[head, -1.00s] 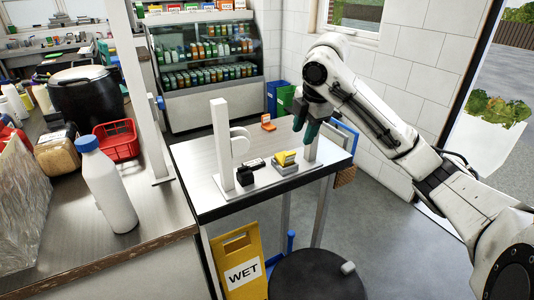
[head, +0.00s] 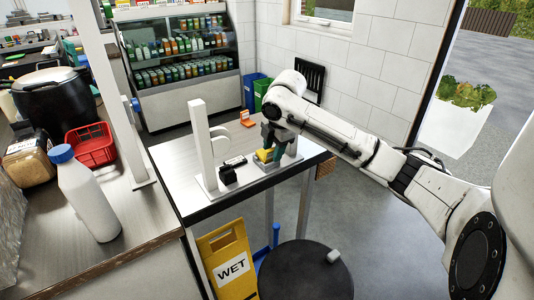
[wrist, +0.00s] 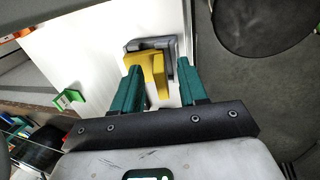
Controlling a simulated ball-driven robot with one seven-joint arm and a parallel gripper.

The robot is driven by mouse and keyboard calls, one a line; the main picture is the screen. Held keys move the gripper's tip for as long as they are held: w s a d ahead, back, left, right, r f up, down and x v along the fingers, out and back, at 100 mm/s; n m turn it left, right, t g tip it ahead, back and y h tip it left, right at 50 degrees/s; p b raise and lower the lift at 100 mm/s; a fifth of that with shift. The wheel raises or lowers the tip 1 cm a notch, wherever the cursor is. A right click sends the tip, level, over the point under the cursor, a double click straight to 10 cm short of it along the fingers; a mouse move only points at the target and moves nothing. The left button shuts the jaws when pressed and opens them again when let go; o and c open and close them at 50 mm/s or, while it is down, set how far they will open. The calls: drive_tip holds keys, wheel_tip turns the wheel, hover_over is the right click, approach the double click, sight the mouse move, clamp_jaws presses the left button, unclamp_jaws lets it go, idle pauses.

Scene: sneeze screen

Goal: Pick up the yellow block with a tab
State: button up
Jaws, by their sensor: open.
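The yellow block with a tab (head: 264,155) sits on a grey base on the small metal-topped table, partly hidden by my gripper in the head view. In the wrist view the yellow block (wrist: 150,64) lies between the fingers, with the grey base (wrist: 168,44) around its far side. My gripper (wrist: 160,72) is open, its green fingers on either side of the block. In the head view my gripper (head: 274,152) is down at the block. I cannot tell whether a finger touches it.
A white upright post (head: 200,145) and a black object (head: 228,174) stand left of the block. An orange item (head: 247,119) is near the table's back edge. A yellow WET sign (head: 228,262) and a round dark top (head: 305,272) are in front of the table.

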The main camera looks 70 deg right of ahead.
drive_tip(key=shift+f, duration=0.3)
drive_tip(key=shift+c, duration=0.3)
clamp_jaws()
drive_tip(key=shift+r, duration=0.15)
